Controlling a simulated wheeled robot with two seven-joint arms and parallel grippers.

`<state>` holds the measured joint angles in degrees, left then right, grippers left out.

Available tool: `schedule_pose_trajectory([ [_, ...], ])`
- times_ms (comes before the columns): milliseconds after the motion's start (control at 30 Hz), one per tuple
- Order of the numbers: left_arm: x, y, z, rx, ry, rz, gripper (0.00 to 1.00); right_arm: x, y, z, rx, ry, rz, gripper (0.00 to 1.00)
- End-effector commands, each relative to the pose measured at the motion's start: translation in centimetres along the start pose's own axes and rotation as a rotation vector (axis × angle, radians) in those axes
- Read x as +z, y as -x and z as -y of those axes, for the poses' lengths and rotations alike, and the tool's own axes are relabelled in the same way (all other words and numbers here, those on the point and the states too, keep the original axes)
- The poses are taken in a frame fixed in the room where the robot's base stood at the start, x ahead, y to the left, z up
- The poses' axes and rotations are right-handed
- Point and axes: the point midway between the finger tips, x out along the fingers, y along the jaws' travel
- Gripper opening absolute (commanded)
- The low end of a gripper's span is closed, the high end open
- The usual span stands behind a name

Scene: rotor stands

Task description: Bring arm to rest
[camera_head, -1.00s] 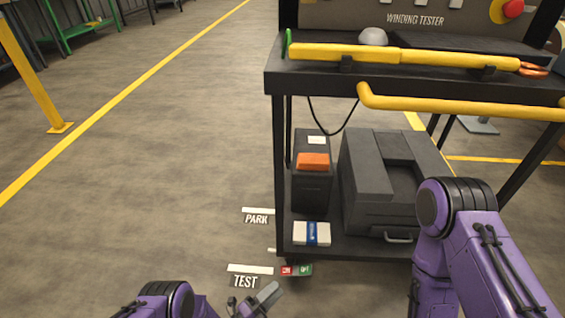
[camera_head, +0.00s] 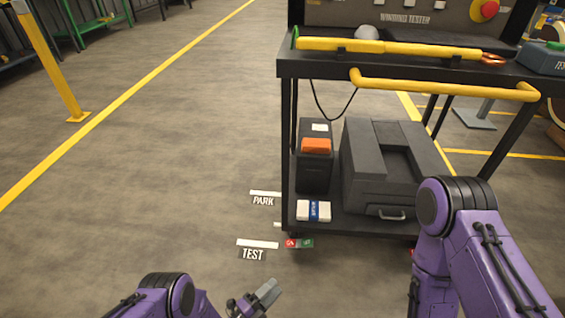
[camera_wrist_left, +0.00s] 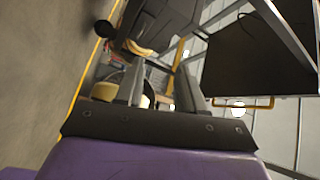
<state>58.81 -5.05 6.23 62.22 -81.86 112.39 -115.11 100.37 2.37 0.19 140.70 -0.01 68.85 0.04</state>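My left arm (camera_head: 168,297) comes in at the bottom of the head view, low over the floor in front of the cart. Its gripper (camera_head: 262,295) is left of the cart's lower front corner and touches nothing that I can see. In the left wrist view the two grey fingers (camera_wrist_left: 158,88) stand apart with nothing between them, so it is open. My right arm (camera_head: 460,235) is bent at the right, in front of the cart; its gripper is outside the picture.
A black cart (camera_head: 300,68) carries the winding tester, a yellow bar tool (camera_head: 410,48) and a yellow handle (camera_head: 450,86). Dark cases (camera_head: 375,170) sit on its lower shelf. PARK (camera_head: 263,200) and TEST (camera_head: 252,254) are marked on the floor. Open floor lies left, beyond it a yellow post (camera_head: 55,70).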

Motion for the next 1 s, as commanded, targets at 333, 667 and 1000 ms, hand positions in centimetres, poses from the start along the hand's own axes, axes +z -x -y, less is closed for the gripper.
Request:
schedule_pose_trajectory([
  [333, 0.8, 2.6, 7.0, 0.137, 0.366, 0.271, 0.38, -2.8, 6.7, -0.6, 0.000, 0.001, -0.001, 0.46],
  [667, -1.1, 14.3, 22.8, 0.119, 1.089, 1.029, 0.38, -8.2, 19.6, -1.8, 0.001, 0.002, -0.002, 0.46],
  [1000, -10.0, 29.7, 37.1, -0.429, 1.550, 1.820, 0.38, -11.5, 27.6, -2.5, 0.001, 0.002, -0.004, 0.46],
])
